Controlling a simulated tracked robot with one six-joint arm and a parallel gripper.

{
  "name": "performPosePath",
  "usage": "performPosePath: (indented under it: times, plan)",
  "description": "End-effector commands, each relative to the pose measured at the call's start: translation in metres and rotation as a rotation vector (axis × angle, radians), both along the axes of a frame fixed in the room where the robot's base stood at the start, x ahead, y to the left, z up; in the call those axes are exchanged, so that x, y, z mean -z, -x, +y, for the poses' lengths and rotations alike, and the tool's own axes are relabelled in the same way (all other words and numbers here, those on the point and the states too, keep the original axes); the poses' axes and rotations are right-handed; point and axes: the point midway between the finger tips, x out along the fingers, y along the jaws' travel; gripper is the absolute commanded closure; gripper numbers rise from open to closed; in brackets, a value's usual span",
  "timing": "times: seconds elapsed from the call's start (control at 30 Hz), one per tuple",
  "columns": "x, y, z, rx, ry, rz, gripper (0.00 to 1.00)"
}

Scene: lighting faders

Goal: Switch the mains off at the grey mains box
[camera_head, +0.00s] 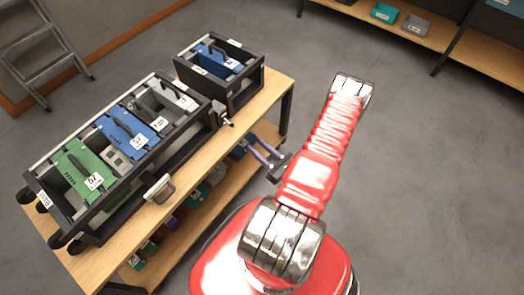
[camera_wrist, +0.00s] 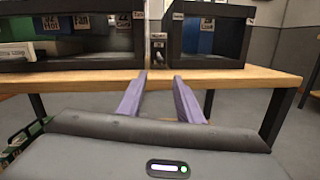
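A small grey box (camera_head: 216,112), which looks like the mains box, stands on the bench in the gap between the two black racks. A small dark lever or knob with a pale tip shows at its front; its position is too small to tell. In the wrist view the box (camera_wrist: 158,48) is straight ahead, beyond the fingertips, with a small white label on it. My gripper (camera_head: 264,156) is in front of the bench's edge, apart from the box. Its two purple fingers (camera_wrist: 160,95) are spread open with nothing between them.
A long black rack (camera_head: 95,222) with green, blue and grey modules stands left on the wooden bench (camera_head: 272,92). A smaller rack (camera_head: 248,88) with a blue module stands right. A ladder (camera_head: 40,50) leans far left.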

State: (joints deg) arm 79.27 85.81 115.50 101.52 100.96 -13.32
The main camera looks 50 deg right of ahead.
Motion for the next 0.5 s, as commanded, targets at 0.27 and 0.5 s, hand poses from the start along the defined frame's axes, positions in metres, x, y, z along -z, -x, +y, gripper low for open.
performPosePath:
  times: [0.27,0.5]
  plan:
    - [0.002,0.017,0.002,0.000,-0.001,0.000,0.67]
    - [0.002,0.017,0.002,0.000,-0.001,0.000,0.67]
